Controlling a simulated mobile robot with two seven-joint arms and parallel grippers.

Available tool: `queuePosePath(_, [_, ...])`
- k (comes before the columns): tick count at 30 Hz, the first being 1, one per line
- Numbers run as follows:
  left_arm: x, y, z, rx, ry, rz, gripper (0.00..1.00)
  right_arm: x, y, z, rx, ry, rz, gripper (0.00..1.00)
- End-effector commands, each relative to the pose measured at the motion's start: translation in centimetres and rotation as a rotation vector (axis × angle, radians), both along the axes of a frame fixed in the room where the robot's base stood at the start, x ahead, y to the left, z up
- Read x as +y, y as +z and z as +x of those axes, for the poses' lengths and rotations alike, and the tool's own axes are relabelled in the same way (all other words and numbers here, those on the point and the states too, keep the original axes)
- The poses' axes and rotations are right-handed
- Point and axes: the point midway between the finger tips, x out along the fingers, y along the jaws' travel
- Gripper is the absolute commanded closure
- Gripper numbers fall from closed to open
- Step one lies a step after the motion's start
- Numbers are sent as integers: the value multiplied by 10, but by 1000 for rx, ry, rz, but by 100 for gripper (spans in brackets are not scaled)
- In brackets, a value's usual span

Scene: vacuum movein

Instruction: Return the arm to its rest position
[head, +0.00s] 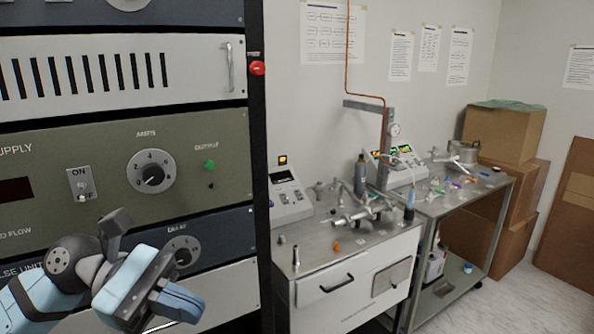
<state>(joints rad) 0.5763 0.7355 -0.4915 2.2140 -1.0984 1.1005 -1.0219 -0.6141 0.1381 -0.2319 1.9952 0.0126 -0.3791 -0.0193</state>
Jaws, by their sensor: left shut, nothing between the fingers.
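My left arm comes in at the bottom left, light blue and dark grey. Its gripper (176,302) is shut and empty in front of the lower part of the equipment rack. It stands below the grey-green power supply panel (224,133) and hides part of the panel beneath it. I cannot tell whether it touches the rack. My right gripper is not in view.
The panel carries an ON/OFF toggle switch (82,187), an amps dial (151,172) and a green output light (210,165). A red button (257,68) sits on the rack post. A metal-topped cabinet (318,252) with vacuum fittings and cardboard boxes (505,133) stand to the right.

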Motion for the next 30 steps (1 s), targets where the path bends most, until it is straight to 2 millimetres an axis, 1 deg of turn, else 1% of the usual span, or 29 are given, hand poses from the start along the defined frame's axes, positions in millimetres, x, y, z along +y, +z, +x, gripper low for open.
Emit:
queuePosePath(1, [-6, 0, 2, 135, 26, -90, 100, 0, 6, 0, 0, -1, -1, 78])
queuePosePath(3, [-11, 0, 6, 321, 64, -210, 100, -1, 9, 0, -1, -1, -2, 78])
queuePosePath(5, [-13, -2, 12, 485, 97, -310, 100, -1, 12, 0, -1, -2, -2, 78])
queuePosePath(6, [-13, -4, 18, 597, 122, -376, 100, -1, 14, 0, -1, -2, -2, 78])
queuePosePath(8, [-12, -10, 26, 767, 156, -472, 100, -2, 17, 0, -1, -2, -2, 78])
queuePosePath(9, [-10, -16, 32, 882, 180, -537, 100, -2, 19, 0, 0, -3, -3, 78])
queuePosePath(11, [-5, -27, 41, 1058, 219, -632, 100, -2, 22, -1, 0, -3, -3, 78])
queuePosePath(12, [-1, -37, 47, 1175, 243, -695, 100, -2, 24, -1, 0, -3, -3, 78])
queuePosePath(14, [5, -54, 55, 1353, 281, -790, 100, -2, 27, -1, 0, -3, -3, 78])
queuePosePath(15, [10, -69, 60, 1472, 308, -853, 100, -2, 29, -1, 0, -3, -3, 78])
queuePosePath(17, [18, -93, 65, 1651, 347, -949, 100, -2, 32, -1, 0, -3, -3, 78])
queuePosePath(18, [23, -110, 66, 1770, 372, -1014, 100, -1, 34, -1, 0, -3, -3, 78])
queuePosePath(20, [31, -141, 66, 1947, 415, -1114, 100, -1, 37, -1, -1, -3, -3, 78])
queuePosePath(21, [36, -162, 64, 2065, 441, -1183, 100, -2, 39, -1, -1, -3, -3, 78])
queuePosePath(23, [43, -195, 57, 2239, 484, -1288, 100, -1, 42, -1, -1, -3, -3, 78])
queuePosePath(24, [47, -218, 49, 2348, 511, -1355, 100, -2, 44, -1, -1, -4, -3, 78])
queuePosePath(26, [52, -251, 36, 2502, 551, -1458, 100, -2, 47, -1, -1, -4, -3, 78])
queuePosePath(27, [55, -271, 25, 2597, 574, -1525, 100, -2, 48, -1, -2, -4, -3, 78])
queuePosePath(28, [57, -286, 16, -2648, -591, 1566, 100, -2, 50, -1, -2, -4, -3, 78])
queuePosePath(30, [59, -319, -6, -2475, -562, 1490, 100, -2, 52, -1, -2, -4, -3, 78])
